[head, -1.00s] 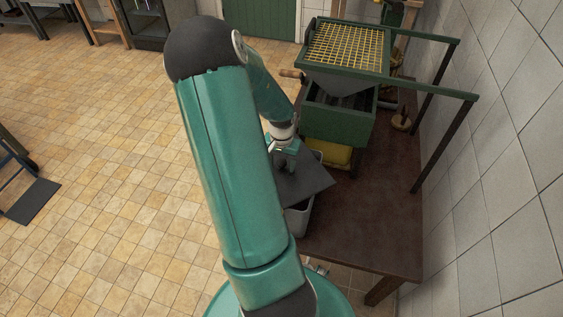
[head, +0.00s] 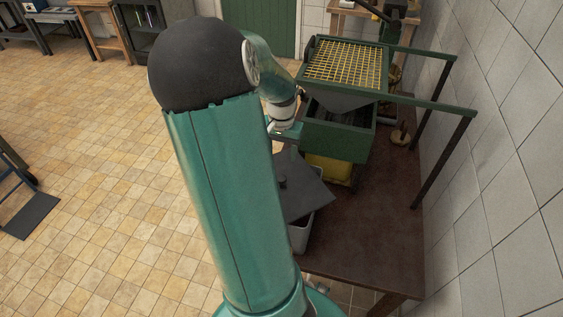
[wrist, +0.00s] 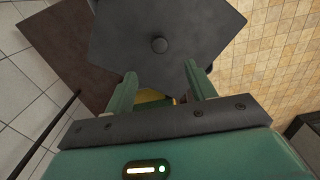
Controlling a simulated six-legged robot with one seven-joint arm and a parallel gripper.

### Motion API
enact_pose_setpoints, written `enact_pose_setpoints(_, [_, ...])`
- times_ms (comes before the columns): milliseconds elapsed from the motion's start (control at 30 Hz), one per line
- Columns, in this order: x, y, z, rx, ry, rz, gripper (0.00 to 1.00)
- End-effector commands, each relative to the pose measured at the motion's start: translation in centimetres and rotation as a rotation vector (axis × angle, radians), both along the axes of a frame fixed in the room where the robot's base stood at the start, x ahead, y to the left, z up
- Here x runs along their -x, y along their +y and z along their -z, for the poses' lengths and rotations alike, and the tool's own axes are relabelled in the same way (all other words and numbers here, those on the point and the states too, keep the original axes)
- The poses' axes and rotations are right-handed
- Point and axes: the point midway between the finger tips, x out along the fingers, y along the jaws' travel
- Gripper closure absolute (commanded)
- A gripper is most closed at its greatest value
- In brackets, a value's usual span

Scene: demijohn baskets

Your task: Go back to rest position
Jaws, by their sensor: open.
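My gripper (wrist: 160,82) is open and empty in the wrist view, its two green fingers apart. Beyond the fingertips is a dark square lid (wrist: 150,22) with a round knob at its middle.
A green machine with a yellow grid top (head: 345,62) stands on the brown table (head: 370,230), with a yellow container (head: 329,170) under it. A tiled wall (head: 510,150) bounds the right. Tiled floor (head: 110,190) on the left is clear. A dark flat-based trolley (head: 30,214) stands far left.

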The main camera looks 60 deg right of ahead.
Motion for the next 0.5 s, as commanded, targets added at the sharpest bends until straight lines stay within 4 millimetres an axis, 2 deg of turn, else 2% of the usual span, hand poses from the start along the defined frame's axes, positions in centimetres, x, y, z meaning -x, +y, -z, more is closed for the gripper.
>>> enact_pose_setpoints(133, [0.06,0.00,-0.91,0.000,0.001,0.001,0.45])
enact_pose_setpoints(500, [0.05,0.01,-0.94,-0.001,0.001,0.001,0.45])
